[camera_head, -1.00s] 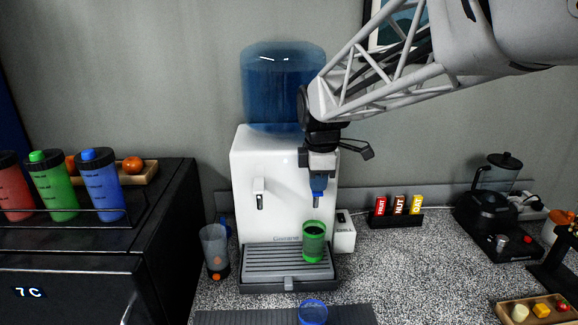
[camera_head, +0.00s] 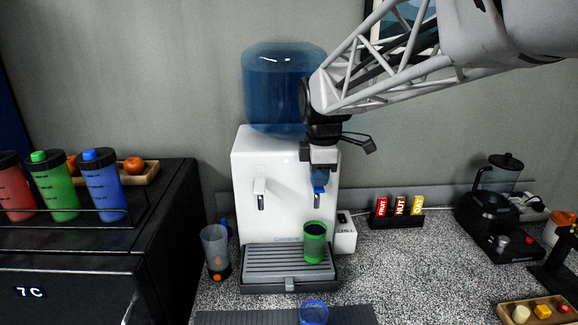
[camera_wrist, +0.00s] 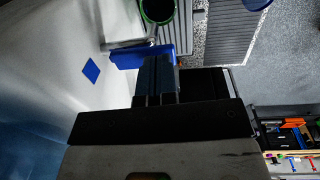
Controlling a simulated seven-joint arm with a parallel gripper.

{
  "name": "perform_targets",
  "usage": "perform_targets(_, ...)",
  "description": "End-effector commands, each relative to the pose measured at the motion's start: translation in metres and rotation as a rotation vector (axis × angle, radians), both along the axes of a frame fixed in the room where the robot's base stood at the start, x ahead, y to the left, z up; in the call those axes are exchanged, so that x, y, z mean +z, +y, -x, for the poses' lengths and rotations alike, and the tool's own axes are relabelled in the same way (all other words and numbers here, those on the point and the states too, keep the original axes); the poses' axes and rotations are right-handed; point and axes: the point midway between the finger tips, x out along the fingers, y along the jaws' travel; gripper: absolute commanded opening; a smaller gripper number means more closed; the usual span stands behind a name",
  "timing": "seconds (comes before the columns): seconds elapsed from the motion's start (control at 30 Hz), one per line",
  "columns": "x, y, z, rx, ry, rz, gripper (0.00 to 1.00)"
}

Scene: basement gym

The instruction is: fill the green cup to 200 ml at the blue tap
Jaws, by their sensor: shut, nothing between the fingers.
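The green cup (camera_head: 315,243) stands upright on the dispenser's drip tray (camera_head: 262,266), below the right-hand tap. The blue tap (camera_head: 319,183) is on the front right of the white dispenser. My gripper (camera_head: 320,168) is shut and empty, pointing down at the blue tap, partly covering it. In the wrist view the shut fingers (camera_wrist: 156,78) reach close to the blue tap part (camera_wrist: 136,56); I cannot tell whether they touch. The green cup's rim (camera_wrist: 157,12) shows at that view's top edge. I cannot read the cup's level.
A white-levered tap (camera_head: 260,187) is to the left. A blue cup (camera_head: 313,312) stands on the dark mat in front, and a clear tumbler (camera_head: 216,252) left of the dispenser. A white box (camera_head: 344,232) stands close right of the cup. Counter farther right is partly clear.

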Motion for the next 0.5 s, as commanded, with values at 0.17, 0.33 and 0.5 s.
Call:
perform_targets(0.17,0.0002,0.0000,0.0000,0.000,0.000,0.000,0.00)
perform_targets(0.33,0.0006,0.0000,-0.0001,0.000,0.000,0.000,0.00)
perform_targets(0.5,0.0062,0.0001,-0.0003,0.000,-0.002,0.000,0.00)
